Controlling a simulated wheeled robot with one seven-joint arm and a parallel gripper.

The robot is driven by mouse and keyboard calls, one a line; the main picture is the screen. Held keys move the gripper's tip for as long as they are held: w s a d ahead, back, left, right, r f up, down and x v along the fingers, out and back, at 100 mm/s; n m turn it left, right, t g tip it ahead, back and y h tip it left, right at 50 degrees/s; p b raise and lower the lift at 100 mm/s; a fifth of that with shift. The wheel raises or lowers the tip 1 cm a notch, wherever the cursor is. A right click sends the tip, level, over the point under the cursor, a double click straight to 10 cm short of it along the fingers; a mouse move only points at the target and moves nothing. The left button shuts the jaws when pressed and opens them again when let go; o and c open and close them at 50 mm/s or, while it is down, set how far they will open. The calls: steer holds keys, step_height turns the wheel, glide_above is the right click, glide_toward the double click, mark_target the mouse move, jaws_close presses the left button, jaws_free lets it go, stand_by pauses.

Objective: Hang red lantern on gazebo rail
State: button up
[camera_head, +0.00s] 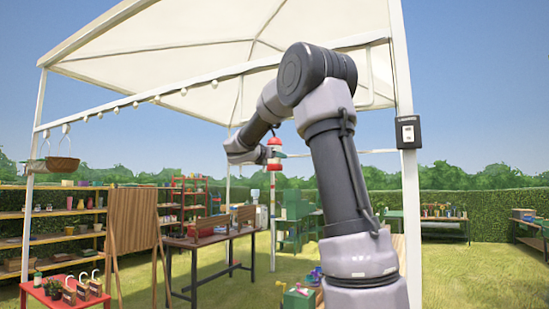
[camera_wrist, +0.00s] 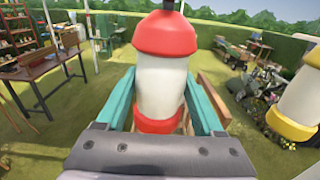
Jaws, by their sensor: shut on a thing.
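The red lantern, with red caps and a white body, shows in the wrist view (camera_wrist: 164,82) upright between my teal fingers. It shows small in the head view (camera_head: 274,150), near the end of my raised arm. My gripper (camera_wrist: 163,98) is shut on it; the exact contact is partly hidden. The gazebo rail (camera_head: 205,80) is a white bar along the canopy's front edge, strung with small bulbs. In the head view the lantern appears below the rail and apart from it. The lantern's top is cut off in the wrist view.
A yellow-capped white lantern (camera_wrist: 299,100) stands out at the wrist view's right edge, partly cut off. A basket (camera_head: 58,163) hangs at the far left. A white post (camera_head: 411,215) rises right of my arm. A wooden board (camera_head: 136,219) and a long table (camera_head: 205,240) stand below.

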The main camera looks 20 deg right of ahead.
steer(key=shift+f, duration=0.2)
steer(key=o, duration=1.3)
steer(key=shift+a, duration=0.1)
steer(key=shift+f+v, duration=0.25)
steer(key=shift+v, duration=2.05)
steer(key=shift+f+v, duration=0.25)
steer(key=shift+v, duration=2.1)
steer(key=shift+f+v, duration=0.2)
steer(key=shift+v, duration=2.1)
